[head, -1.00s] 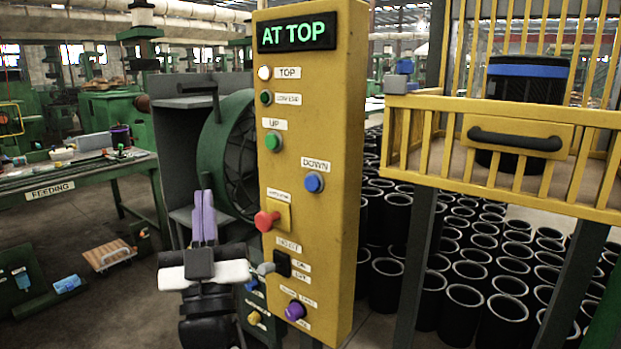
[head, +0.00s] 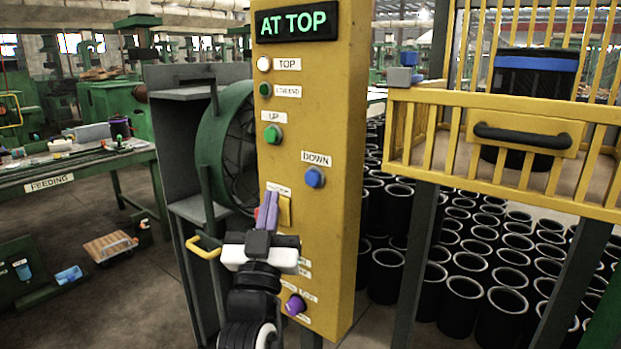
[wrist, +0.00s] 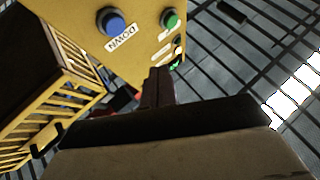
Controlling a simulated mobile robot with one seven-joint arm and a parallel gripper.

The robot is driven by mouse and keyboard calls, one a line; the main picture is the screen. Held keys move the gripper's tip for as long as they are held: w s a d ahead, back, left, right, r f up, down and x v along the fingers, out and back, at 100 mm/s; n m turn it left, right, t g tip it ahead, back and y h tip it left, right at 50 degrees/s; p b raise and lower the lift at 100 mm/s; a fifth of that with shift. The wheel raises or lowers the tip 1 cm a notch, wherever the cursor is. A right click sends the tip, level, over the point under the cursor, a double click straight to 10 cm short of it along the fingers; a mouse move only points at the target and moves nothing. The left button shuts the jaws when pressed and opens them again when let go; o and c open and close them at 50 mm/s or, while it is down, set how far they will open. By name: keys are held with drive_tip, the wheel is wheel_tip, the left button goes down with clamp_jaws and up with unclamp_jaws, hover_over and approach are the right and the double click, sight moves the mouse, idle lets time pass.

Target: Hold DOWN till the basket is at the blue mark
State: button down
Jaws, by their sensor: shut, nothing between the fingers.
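The blue DOWN button (head: 314,178) is on the yellow control panel (head: 338,120), right of and below the green UP button (head: 272,136). The panel display (head: 296,22) reads AT TOP. The yellow basket (head: 450,135) stands raised at the right, with a black sleeve (head: 537,75) with a blue band inside. My gripper (head: 267,211) is shut and empty, in front of the panel's lower left and below DOWN. In the wrist view the fingertips (wrist: 157,85) appear apart from the DOWN button (wrist: 110,20). I cannot make out a separate blue mark.
My gripper hides the red button. A purple knob (head: 295,304) is low on the panel. Many black sleeves (head: 465,300) stand on the floor beneath the basket. A FEEDING table (head: 110,160) is at the left. A lit white TOP lamp (head: 264,64) is above.

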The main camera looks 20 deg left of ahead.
sight(313, 178)
drive_tip(key=w+d+p, duration=0.1)
drive_tip(key=w+d, duration=0.1)
drive_tip(key=w, duration=0.5)
drive_tip(key=shift+d, duration=0.35)
drive_tip(key=shift+w, duration=0.15)
idle(1.6)
drive_tip(key=shift+w+d, duration=0.15)
drive_tip(key=shift+w, duration=0.15)
